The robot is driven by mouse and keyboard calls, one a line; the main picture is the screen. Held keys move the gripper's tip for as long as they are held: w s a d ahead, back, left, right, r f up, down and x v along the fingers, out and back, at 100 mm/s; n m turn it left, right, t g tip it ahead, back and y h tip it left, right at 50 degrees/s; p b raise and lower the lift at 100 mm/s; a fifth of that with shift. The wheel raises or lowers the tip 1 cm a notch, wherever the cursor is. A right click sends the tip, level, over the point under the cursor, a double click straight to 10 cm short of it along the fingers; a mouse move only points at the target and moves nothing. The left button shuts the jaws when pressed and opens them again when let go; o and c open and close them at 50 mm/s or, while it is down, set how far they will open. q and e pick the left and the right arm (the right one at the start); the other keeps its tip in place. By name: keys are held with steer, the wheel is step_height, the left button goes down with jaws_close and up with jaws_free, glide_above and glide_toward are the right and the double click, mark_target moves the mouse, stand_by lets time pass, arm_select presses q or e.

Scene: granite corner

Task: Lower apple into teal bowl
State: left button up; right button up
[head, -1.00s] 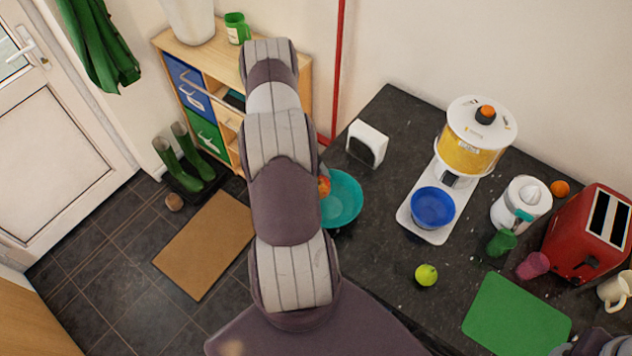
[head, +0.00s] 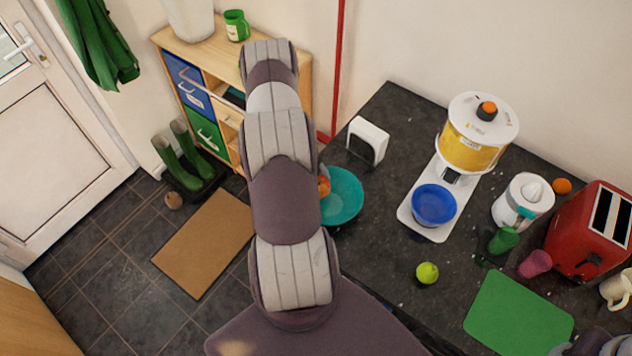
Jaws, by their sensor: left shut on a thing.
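The teal bowl (head: 347,200) stands on the dark granite counter, its left part hidden behind my left arm. A red-orange apple (head: 324,187) shows at the arm's right edge, over the left side of the bowl. My left gripper (head: 322,175) is mostly hidden by its own arm; only a small grey part shows beside the apple. It is shut on the apple. I cannot tell whether the apple touches the bowl.
On the counter are a white speaker-like box (head: 367,141), a dispenser with a blue bowl (head: 434,205), a green round fruit (head: 427,273), a juicer (head: 522,201), a red toaster (head: 592,232) and a green board (head: 518,314). Bare counter lies right of the teal bowl.

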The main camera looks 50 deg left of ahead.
arm_select(q)
steer(key=shift+f+b, duration=0.35)
steer(key=shift+f, duration=0.15)
stand_by(0.3)
steer(key=o, duration=1.2)
steer(key=shift+r, duration=0.1)
